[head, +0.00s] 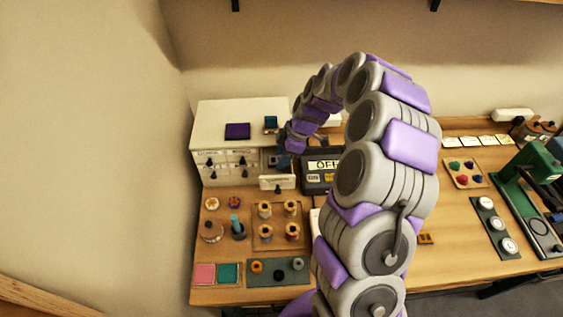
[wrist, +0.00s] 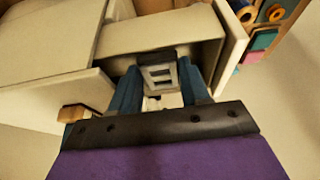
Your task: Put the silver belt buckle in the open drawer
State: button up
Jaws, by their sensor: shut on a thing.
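The silver belt buckle (wrist: 160,76) is a small rectangular frame with bars, seen in the wrist view between the blue fingers of my gripper (wrist: 162,82). My gripper is shut on it. In the head view my gripper (head: 283,160) is at the front of the white cabinet, over or at the open drawer (head: 277,183), whose pale front stands out from the cabinet at its lower right. The wrist view shows pale drawer walls (wrist: 234,35) around the buckle. I cannot tell whether the buckle touches the drawer floor. The buckle is not distinct in the head view.
The white cabinet (head: 240,118) has several shut drawers and a purple box (head: 237,131) on top. A dark sign box (head: 318,180) stands close right of the open drawer. A spool tray (head: 278,208) lies in front. A green press (head: 530,190) is far right.

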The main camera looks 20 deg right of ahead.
jog(key=shift+f, duration=1.5)
jog(key=shift+s, duration=0.1)
jog(key=shift+a+f, duration=0.1)
jog(key=shift+f, duration=0.05)
jog(key=o, duration=0.8)
jog(key=shift+c, duration=0.2)
jog(key=v, duration=1.2)
jog(key=shift+r, duration=0.2)
